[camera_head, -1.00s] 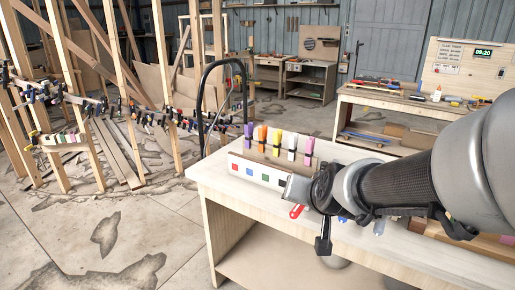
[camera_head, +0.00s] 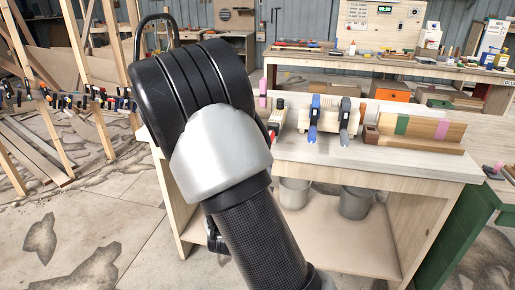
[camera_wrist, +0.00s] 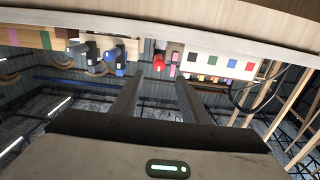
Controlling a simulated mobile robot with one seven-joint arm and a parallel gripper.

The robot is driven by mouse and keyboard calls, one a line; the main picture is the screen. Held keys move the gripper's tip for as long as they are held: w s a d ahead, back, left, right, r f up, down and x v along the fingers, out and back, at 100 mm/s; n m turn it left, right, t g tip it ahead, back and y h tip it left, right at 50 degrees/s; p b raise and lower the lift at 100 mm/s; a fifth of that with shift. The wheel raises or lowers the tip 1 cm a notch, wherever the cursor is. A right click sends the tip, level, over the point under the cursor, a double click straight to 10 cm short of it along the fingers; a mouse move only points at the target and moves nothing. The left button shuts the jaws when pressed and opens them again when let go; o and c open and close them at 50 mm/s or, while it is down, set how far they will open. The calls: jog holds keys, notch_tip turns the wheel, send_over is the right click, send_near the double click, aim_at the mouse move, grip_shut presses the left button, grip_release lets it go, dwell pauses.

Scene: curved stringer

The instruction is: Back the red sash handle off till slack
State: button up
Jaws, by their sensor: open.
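In the wrist view, which shows the bench upside down, a red handle (camera_wrist: 159,62) lies ahead of my open gripper (camera_wrist: 157,88), roughly between the two fingers but apart from them. Nothing is between the fingertips. In the head view only a bit of red (camera_head: 273,130) shows beside my arm, which hides my gripper and most of that end of the bench. A blue-handled clamp (camera_head: 314,118) and a grey-handled clamp (camera_head: 345,118) stand upright to its right; their handles also show left of the red one in the wrist view.
The workbench (camera_head: 420,165) is clear along its front right. Striped wooden blocks (camera_head: 420,130) lie at the right of the clamps. A board with coloured squares (camera_wrist: 218,62) stands beside the red handle in the wrist view. Two grey buckets (camera_head: 356,202) sit on the lower shelf.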

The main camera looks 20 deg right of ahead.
aim_at(269, 139)
jog(key=b+x, duration=0.1)
jog(key=x, duration=1.6)
jog(key=shift+w+d+r, duration=0.1)
jog(key=shift+d, duration=0.05)
grip_shut()
